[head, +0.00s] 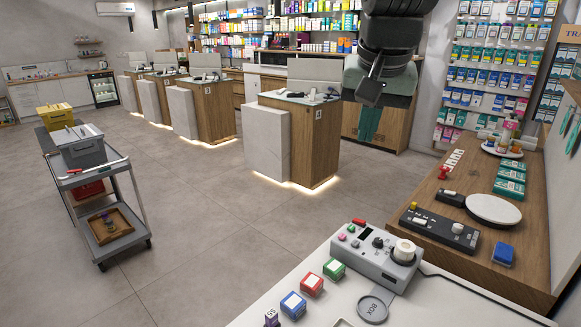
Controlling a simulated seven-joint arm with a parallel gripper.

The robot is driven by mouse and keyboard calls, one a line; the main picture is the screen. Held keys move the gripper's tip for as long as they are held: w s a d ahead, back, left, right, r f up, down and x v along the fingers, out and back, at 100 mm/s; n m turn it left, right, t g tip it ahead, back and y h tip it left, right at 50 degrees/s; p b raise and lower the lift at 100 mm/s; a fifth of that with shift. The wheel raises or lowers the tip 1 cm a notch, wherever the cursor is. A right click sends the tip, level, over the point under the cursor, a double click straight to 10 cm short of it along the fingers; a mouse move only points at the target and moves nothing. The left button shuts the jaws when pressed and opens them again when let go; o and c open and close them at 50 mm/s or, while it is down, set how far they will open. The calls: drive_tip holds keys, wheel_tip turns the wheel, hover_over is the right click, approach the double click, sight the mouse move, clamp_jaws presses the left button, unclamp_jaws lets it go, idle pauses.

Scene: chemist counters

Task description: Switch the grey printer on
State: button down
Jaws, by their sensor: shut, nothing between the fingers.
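The grey printer (352,252) appears to be the grey box on the white counter at the lower right. My gripper (371,92) hangs at the top, right of centre, pointing down. It is shut and empty, high above and well apart from the printer. Nothing covers the printer.
Green, red and blue boxes (293,305) line the white counter (270,300) left of the printer, with a round grey dish (374,308) in front. A wooden counter (535,235) behind holds a black panel (438,229) and a round white plate (493,209). A cart (140,215) stands left.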

drive_tip(key=w+d+f+m, duration=0.2)
drive_tip(key=w+d+f, duration=0.1)
drive_tip(key=w, duration=0.7)
drive_tip(key=m+g+h, duration=0.2)
drive_tip(key=m+g, duration=0.1)
drive_tip(key=m, duration=0.1)
hover_over(363, 221)
drive_tip(key=s+a, duration=0.1)
drive_tip(key=a, duration=0.3)
drive_tip(key=s+a+x, duration=0.1)
drive_tip(key=a+x, duration=0.1)
drive_tip(key=x, duration=0.9)
drive_tip(key=s+a+f+x, duration=0.1)
drive_tip(key=a+x, duration=0.1)
drive_tip(key=x, duration=1)
drive_tip(key=shift+s+a+f, duration=0.25)
drive_tip(key=shift+s+f, duration=0.05)
drive_tip(key=shift+s, duration=0.3)
drive_tip(key=shift+f, duration=0.1)
drive_tip(key=x, duration=1.2)
drive_tip(key=shift+s+d+f, duration=0.1)
drive_tip(key=shift+d+f, duration=0.05)
drive_tip(key=shift+f, duration=0.05)
drive_tip(key=shift+s+d+f, duration=0.1)
drive_tip(key=shift+f, duration=0.5)
drive_tip(key=shift+t, duration=0.3)
